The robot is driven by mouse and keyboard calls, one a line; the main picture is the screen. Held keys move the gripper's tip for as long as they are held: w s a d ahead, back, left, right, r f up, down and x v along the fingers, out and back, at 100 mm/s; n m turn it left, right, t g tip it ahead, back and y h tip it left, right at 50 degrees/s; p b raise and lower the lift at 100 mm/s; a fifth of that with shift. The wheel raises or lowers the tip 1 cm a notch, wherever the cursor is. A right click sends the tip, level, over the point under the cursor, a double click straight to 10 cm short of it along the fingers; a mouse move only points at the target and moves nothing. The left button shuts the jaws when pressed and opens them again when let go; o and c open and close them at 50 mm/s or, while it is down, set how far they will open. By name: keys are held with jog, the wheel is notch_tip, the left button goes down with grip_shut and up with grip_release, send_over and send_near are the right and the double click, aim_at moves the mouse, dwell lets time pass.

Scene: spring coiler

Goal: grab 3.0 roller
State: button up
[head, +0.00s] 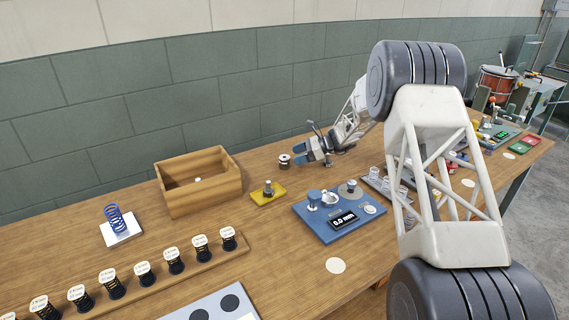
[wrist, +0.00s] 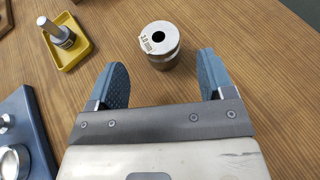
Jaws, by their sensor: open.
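The 3.0 roller (wrist: 160,44) is a metal cylinder with a dark central hole and a "3.0 mm" label, upright on the wooden table in the wrist view. In the head view the roller (head: 284,161) stands just left of my gripper's fingertips. My gripper (wrist: 164,75) is open, with its two blue fingers on either side of empty space. The roller lies just beyond the fingertips, roughly between them, and does not appear touched. In the head view my gripper (head: 301,155) is low over the table.
A yellow tray (head: 279,194) with a metal post stands near the roller. A blue gauge panel (head: 318,226) reading 0.0 mm is in front. A wooden box (head: 190,203) is at left. A rack (head: 170,273) of labelled springs runs along the front left. Bare table surrounds the roller.

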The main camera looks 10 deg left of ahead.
aim_at(287, 157)
jog(key=shift+a+f, duration=0.1)
dwell(0.3)
jog(key=shift+x, duration=2.4)
jog(key=c, duration=1.2)
jog(key=shift+c, duration=0.2)
